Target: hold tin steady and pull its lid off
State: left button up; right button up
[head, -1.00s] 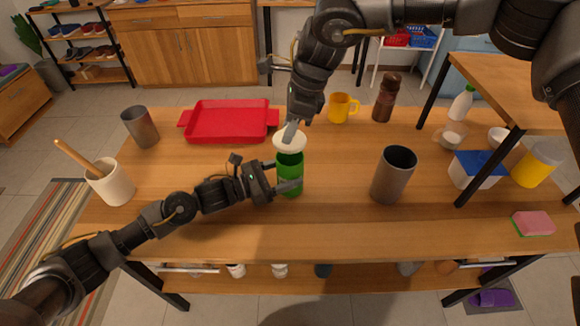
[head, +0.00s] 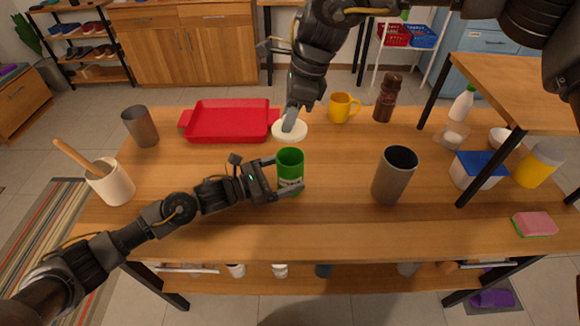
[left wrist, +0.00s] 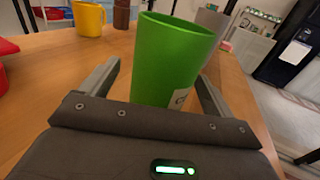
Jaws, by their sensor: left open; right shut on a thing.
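The green tin (head: 289,167) stands upright on the table with its top open and a pale label on its side. My left gripper (head: 284,177) is open, with one finger on each side of the tin. In the left wrist view the tin (left wrist: 172,60) rises between the fingers, with a gap at the left finger. My right gripper (head: 290,121) is shut on the round white lid (head: 291,132), behind the tin and apart from it. Whether the lid touches the table is hard to tell.
A red tray (head: 228,122) lies just left of the lid. A yellow mug (head: 341,107) and a brown bottle (head: 385,98) stand behind to the right. A grey cup (head: 393,175) stands right of the tin. The table front is clear.

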pick_arm(q)
jog(key=shift+r, duration=0.1)
jog(key=v, duration=1.2)
pick_arm(e)
jog(key=shift+r, duration=0.1)
